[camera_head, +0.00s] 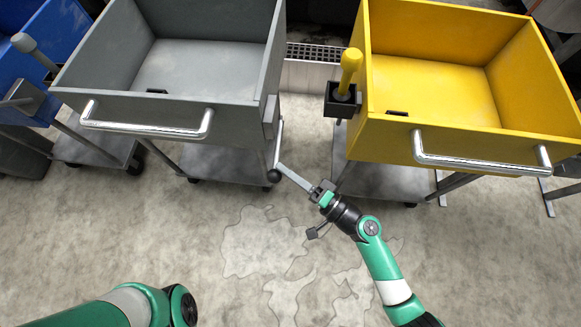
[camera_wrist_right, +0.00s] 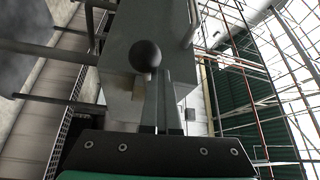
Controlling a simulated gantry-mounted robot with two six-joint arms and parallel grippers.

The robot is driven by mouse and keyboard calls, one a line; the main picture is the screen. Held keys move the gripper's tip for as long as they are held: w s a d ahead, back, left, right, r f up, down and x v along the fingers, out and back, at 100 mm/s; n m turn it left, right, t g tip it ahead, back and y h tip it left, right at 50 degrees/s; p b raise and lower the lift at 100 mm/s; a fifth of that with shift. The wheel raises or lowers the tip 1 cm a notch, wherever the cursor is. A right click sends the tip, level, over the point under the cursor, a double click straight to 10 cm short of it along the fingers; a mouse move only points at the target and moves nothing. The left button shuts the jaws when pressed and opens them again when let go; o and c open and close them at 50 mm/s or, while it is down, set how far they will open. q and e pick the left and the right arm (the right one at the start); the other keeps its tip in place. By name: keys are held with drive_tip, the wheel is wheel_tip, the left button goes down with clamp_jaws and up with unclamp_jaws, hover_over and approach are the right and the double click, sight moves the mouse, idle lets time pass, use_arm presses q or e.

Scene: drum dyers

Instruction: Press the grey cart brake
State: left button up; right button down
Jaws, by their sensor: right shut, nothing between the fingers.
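The grey cart (camera_head: 236,122) stands left of centre in the head view, with a chrome handle (camera_head: 148,130) across its front. A thin metal brake lever (camera_head: 279,140) hangs at its right side and ends in a black ball knob (camera_head: 274,176). The knob also shows large in the right wrist view (camera_wrist_right: 144,55). My right gripper (camera_head: 281,168) is shut and empty, its long fingers pointing at the knob. In the wrist view the fingertips (camera_wrist_right: 164,78) are right beside the knob; I cannot tell whether they touch. My left gripper is out of view.
A yellow cart (camera_head: 430,147) stands to the right, with a yellow-knobbed lever (camera_head: 350,62) on its near left side. A blue cart (camera_head: 70,30) stands at the far left, with a grey-knobbed lever (camera_head: 24,43). The concrete floor (camera_head: 200,235) in front is clear.

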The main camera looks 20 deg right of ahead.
drive_tip(key=shift+s+d+f, duration=0.1)
drive_tip(key=shift+f, duration=0.65)
wheel_tip(320, 180, up, 6)
drive_tip(key=f+p, duration=0.1)
drive_tip(key=p, duration=0.3)
drive_tip(key=s+d+f+b, duration=0.1)
drive_tip(key=s+d+f, duration=0.3)
drive_tip(key=d, duration=0.3)
drive_tip(key=shift+s+d+f+b, duration=0.3)
drive_tip(key=shift+s+d, duration=0.1)
drive_tip(key=shift+s, duration=0.1)
